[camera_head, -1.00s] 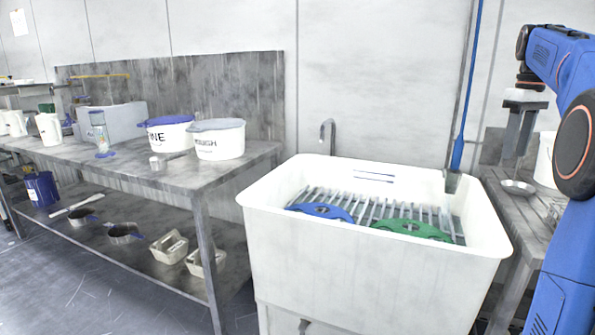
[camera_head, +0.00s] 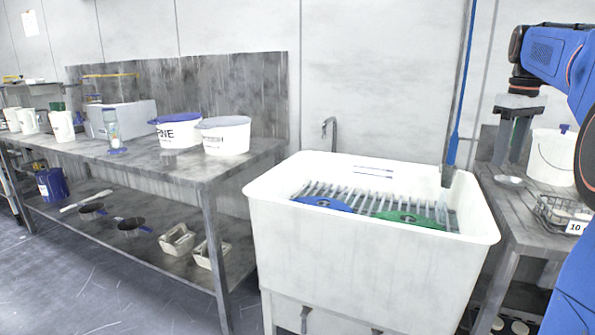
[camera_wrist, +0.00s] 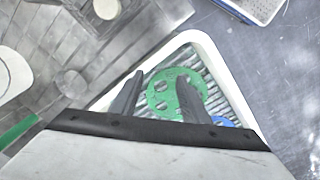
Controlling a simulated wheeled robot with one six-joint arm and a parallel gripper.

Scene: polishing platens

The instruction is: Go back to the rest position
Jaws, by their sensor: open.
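My gripper (camera_head: 513,135) hangs at the right of the head view, its two fingers apart and pointing down with nothing between them. It is above the right-hand bench, close to the right rim of the white sink (camera_head: 370,262). In the wrist view the open fingers (camera_wrist: 160,84) lie across the picture over the sink. A blue platen (camera_head: 322,204) and a green platen (camera_head: 412,219) lie on the slatted rack inside the sink. The green platen (camera_wrist: 160,94) also shows in the wrist view, partly hidden by a finger, with a blue edge (camera_wrist: 223,122) beyond it.
The right bench (camera_head: 508,222) holds a small dish (camera_head: 508,181), a wire basket (camera_head: 553,214) and a white bucket (camera_head: 550,155). A blue pole (camera_head: 460,95) stands in the sink's back right corner. A left bench (camera_head: 190,165) carries two labelled tubs. Floor is clear at lower left.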

